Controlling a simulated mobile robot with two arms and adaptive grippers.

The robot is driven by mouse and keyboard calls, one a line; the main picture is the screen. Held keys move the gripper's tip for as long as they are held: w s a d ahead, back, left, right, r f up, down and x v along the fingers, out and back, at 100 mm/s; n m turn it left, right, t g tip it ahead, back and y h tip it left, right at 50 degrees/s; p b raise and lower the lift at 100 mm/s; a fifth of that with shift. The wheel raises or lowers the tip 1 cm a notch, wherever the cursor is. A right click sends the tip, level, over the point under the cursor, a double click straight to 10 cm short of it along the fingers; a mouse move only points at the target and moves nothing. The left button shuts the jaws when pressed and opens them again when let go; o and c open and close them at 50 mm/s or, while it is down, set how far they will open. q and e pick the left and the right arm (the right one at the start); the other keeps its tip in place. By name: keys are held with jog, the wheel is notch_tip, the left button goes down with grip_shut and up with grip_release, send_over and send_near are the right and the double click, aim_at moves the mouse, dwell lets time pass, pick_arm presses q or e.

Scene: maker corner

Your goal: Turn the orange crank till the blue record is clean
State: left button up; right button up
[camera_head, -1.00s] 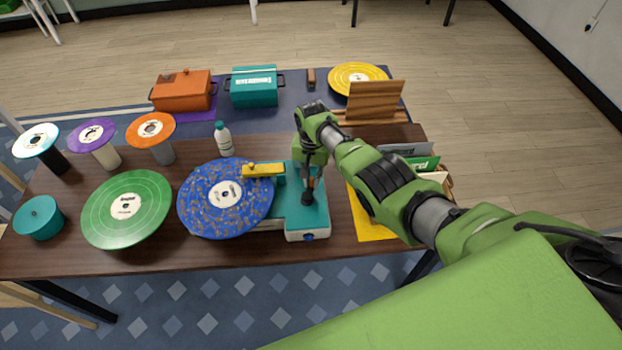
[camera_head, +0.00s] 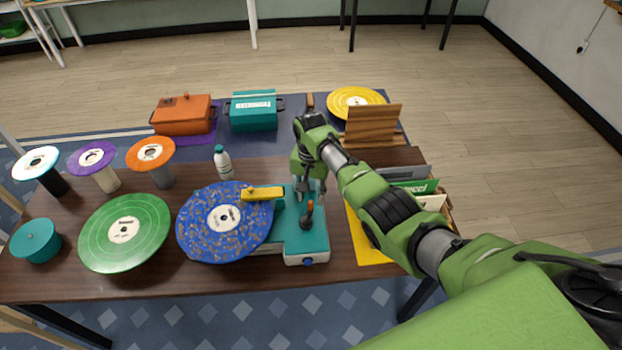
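The blue record (camera_head: 197,221) lies flat on the left part of the teal cleaning machine (camera_head: 306,242). Brownish-grey specks cover much of its blue surface around the white label. A yellow arm (camera_head: 262,193) reaches over the record's right edge. The orange crank (camera_head: 309,208) stands on the machine's right part. My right gripper (camera_head: 310,191) points down just behind and above the crank; its fingers look spread, with nothing seen between them. Whether a finger touches the crank I cannot tell. My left gripper is not in view.
A green record (camera_head: 150,232) lies left of the blue one. A white bottle (camera_head: 222,162) stands behind it. An orange box (camera_head: 182,116), a teal box (camera_head: 253,112) and a yellow record (camera_head: 345,98) are at the back. A record crate (camera_head: 448,213) stands right of the machine.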

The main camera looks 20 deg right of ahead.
notch_tip(320, 180, up, 8)
dwell(1.3)
